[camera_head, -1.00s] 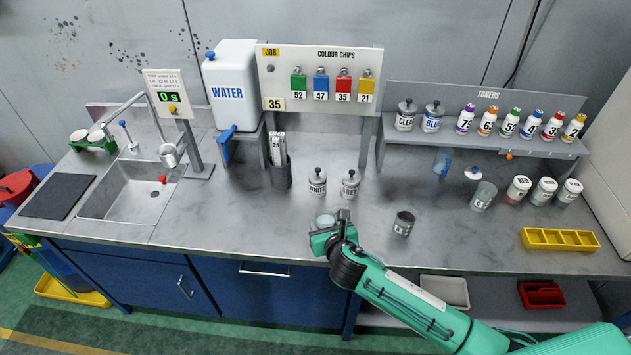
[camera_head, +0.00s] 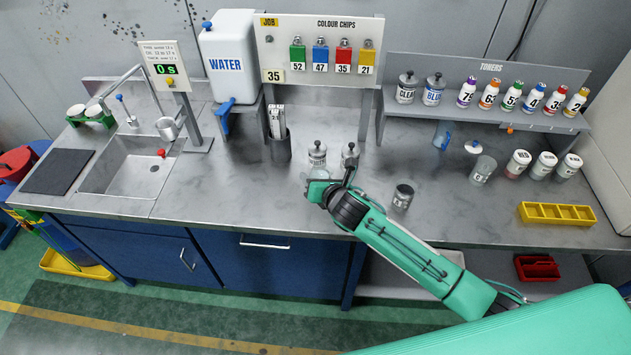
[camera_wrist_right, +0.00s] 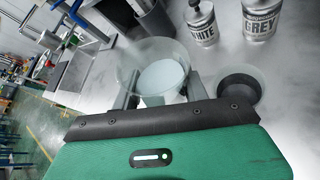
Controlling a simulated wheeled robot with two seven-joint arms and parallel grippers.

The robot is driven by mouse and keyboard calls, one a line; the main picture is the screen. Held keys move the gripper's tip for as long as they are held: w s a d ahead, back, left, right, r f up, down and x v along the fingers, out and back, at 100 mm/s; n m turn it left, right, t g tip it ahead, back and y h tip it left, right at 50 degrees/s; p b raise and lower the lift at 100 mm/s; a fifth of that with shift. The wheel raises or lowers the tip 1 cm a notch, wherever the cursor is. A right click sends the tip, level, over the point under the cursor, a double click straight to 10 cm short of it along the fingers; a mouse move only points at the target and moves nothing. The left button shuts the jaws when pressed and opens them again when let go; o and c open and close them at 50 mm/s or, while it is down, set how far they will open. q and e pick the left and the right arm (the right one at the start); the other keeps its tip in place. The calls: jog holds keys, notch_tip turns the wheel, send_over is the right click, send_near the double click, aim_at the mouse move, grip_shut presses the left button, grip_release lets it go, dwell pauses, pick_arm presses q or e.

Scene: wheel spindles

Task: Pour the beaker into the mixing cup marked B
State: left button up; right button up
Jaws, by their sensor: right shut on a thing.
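My right gripper (camera_head: 318,189) is shut on a clear beaker (camera_head: 319,174) with pale bluish-white contents. In the right wrist view the beaker (camera_wrist_right: 158,72) stands between the fingers (camera_wrist_right: 160,95) and looks about upright. A dark-filled cup (camera_head: 403,197) stands on the bench to the right of my gripper; its mark is too small to read surely. In the right wrist view a clear-walled cup with a dark inside (camera_wrist_right: 240,84) is right of the beaker. Another clear cup (camera_head: 482,170) stands farther right, its mark also unclear. My left gripper is not in view.
The WHITE tin (camera_head: 317,154) and GREY tin (camera_head: 349,153) stand just behind my gripper. A dark holder (camera_head: 280,148) is to their left. Several lidded jars (camera_head: 543,165) and a yellow tray (camera_head: 558,214) are at the right. The bench left of my gripper is clear.

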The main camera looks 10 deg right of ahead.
jog(key=f+m+y+b, duration=0.1)
jog(key=f+b, duration=0.1)
jog(key=f+m+b, duration=0.1)
jog(key=b, duration=0.1)
jog(key=shift+d+f+y, duration=0.2)
jog(key=shift+f+y, duration=0.2)
jog(key=shift+f+m+b, duration=0.3)
jog(key=shift+m+b, duration=0.2)
jog(key=shift+r+m+y, duration=0.15)
jog(key=shift+m+y, duration=0.75)
jog(key=shift+m, duration=0.1)
dwell(3.2)
jog(key=shift+r+m+y, duration=0.25)
jog(key=shift+m+y, duration=0.15)
jog(key=shift+m, duration=0.1)
dwell(2.0)
